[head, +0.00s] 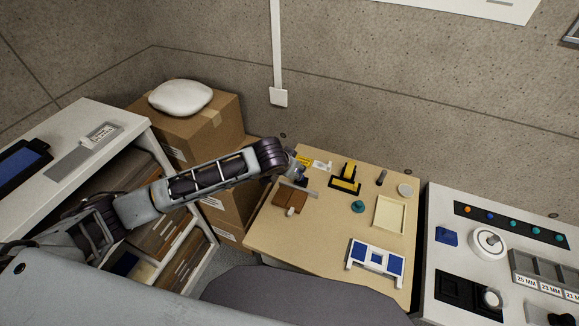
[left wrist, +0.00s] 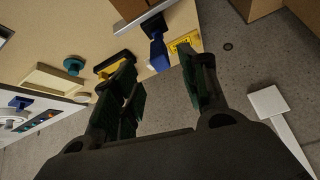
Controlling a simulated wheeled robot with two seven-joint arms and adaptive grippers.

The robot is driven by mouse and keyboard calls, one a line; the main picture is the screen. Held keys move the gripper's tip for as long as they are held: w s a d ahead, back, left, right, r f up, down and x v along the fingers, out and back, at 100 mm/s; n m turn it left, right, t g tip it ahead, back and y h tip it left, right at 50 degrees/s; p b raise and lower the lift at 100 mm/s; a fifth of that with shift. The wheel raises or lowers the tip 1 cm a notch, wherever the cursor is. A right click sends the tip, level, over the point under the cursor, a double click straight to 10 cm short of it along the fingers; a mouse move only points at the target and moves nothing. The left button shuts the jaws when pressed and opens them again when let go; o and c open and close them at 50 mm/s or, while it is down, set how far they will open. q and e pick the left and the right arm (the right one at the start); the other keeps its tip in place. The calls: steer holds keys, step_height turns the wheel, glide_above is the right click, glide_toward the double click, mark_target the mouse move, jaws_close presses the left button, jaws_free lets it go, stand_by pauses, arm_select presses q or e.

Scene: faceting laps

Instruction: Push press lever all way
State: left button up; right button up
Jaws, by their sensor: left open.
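My left gripper (head: 301,166) reaches over the back left of the tan worktable. In the left wrist view its two dark fingers (left wrist: 163,82) stand apart with nothing held between them. A blue upright part (left wrist: 157,52) stands just beyond the fingertips, beside a yellow piece (left wrist: 184,42); it looks like a lever, but I cannot be sure. It looks apart from the fingers. A brown block with a grey bar (head: 288,199) lies close by. A yellow and black stand (head: 345,178) is to the right; it also shows in the left wrist view (left wrist: 112,66). My right gripper is out of view.
A teal knob (head: 358,207), a cream tray (head: 389,214) and a white and blue rack (head: 376,258) stand on the worktable (head: 318,236). A white control console (head: 440,246) is at right. Cardboard boxes (head: 201,124) stand behind my left arm.

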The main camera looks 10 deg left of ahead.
arm_select(q)
steer(key=shift+v, duration=1.9)
